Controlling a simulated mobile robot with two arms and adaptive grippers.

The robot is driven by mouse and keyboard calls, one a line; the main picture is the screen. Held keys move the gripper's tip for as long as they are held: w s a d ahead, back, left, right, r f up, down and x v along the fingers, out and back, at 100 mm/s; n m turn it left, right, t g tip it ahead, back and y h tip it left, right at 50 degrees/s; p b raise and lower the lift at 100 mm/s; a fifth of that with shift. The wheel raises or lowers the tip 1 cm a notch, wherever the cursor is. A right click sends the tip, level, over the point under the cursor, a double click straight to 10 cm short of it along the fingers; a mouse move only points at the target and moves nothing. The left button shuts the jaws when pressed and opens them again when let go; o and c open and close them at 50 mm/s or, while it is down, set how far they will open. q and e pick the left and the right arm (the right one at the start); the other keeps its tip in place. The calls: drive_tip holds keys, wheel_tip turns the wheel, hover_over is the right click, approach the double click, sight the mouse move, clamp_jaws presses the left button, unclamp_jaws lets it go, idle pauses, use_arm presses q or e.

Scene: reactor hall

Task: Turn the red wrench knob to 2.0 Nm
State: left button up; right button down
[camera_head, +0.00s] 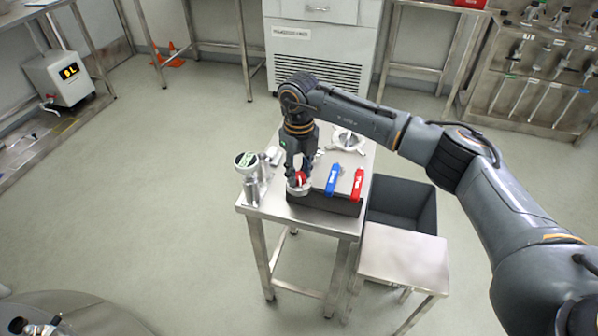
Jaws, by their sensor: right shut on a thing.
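The red wrench knob (299,178) shows as a small red patch between the fingers of my right gripper (298,176), at the front left of a dark box (325,204) on a steel table. My right gripper points down and is shut on the knob; its fingers hide most of it. A pale round collar or dial (299,189) shows around the knob's base, but I cannot read any marks on it. A blue-handled tool (333,179) and a red-handled tool (357,184) lie on the box to the right. My left gripper is not in view.
A round gauge with a green and white face (247,160) stands left of the gripper on the steel table (285,213). A white star-shaped fixture (346,140) sits behind. A dark open bin (402,198) and a low steel stand (405,256) are at right.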

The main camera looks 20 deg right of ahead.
sight(299, 175)
drive_tip(key=m, duration=0.5)
drive_tip(key=shift+m, duration=0.3)
drive_tip(key=m, duration=0.5)
drive_tip(key=shift+m, duration=0.3)
drive_tip(key=c, duration=1)
unclamp_jaws()
wheel_tip(299, 175, up, 12)
drive_tip(key=shift+r, duration=0.1)
